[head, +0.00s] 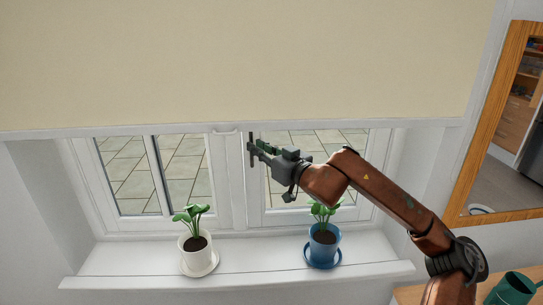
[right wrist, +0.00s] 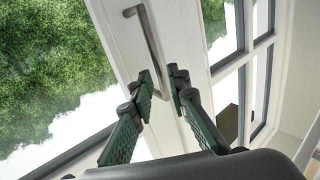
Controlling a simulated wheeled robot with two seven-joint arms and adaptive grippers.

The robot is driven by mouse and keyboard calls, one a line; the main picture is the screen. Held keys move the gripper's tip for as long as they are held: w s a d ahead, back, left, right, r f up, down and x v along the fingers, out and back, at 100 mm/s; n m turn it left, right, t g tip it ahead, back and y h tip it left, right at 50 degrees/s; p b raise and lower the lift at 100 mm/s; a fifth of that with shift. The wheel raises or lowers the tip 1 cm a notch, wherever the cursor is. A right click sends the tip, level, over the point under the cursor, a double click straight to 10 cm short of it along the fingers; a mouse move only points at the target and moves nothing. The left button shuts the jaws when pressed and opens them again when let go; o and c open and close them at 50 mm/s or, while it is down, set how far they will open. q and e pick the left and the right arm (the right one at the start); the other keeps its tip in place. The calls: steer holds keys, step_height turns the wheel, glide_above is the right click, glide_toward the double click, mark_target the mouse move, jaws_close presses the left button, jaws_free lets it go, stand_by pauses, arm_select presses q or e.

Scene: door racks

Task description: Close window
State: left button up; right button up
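The white-framed window (head: 225,165) has two sashes under a cream blind. A metal handle (right wrist: 147,37) is on a white frame member in the right wrist view; it also shows as a thin dark bar (head: 251,155) near the window's middle in the head view. My right gripper (head: 259,149) is in front of the frame by the handle. In the wrist view its green-padded fingers (right wrist: 165,80) are apart, with the handle's lower end between them and no clear contact. I cannot tell how far the window is open. My left gripper is out of view.
On the white sill (head: 130,267) stand a white pot (head: 198,259) with a plant at left and a blue pot (head: 323,249) with a plant under my right arm. The blind (head: 240,60) hangs above. A wood-framed mirror (head: 480,175) is at right, with a green container (head: 512,290) below.

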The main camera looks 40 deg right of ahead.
steer(key=s, duration=1.1)
steer(key=shift+s+d, duration=0.2)
steer(key=shift+s, duration=0.05)
stand_by(0.5)
